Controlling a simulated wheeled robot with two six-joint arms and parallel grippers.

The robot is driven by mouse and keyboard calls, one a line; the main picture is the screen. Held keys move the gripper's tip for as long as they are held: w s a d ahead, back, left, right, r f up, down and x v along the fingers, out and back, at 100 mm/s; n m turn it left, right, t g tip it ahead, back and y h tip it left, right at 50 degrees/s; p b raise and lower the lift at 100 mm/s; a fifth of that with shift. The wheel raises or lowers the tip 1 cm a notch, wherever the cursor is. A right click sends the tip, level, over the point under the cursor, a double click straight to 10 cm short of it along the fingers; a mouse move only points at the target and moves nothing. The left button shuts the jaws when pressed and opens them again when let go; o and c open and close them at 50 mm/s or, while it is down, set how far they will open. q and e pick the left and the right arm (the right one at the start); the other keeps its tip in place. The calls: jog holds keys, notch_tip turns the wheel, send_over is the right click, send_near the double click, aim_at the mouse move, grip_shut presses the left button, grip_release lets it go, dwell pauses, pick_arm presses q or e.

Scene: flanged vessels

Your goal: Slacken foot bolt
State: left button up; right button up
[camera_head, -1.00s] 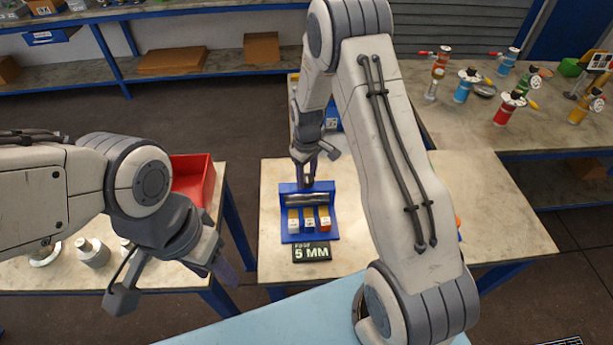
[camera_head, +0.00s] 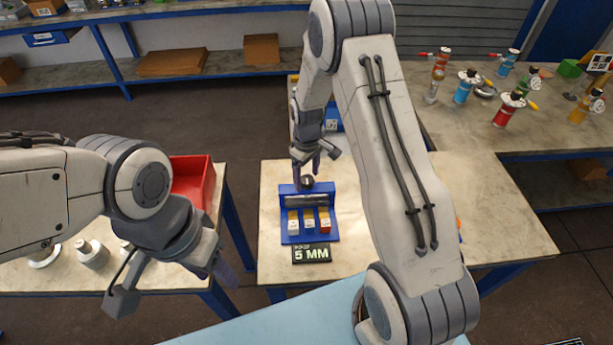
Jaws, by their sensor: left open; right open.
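A blue rack (camera_head: 291,238) stands on the middle table. It holds several small blocks with white, yellow and red faces and a grey cylindrical bar (camera_head: 305,201). My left gripper (camera_head: 178,283) is open and empty at the lower left, away from the rack. No foot bolt can be made out. My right arm hides part of the table.
A red bin (camera_head: 193,184) and grey flanged parts (camera_head: 92,253) are on the left table. Several coloured valve-like vessels (camera_head: 509,109) stand on the right bench. A light blue surface (camera_head: 270,318) is in front.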

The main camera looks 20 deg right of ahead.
aim_at(307, 178)
notch_tip(307, 178, up, 10)
jog(key=b, duration=0.2)
dwell(0.4)
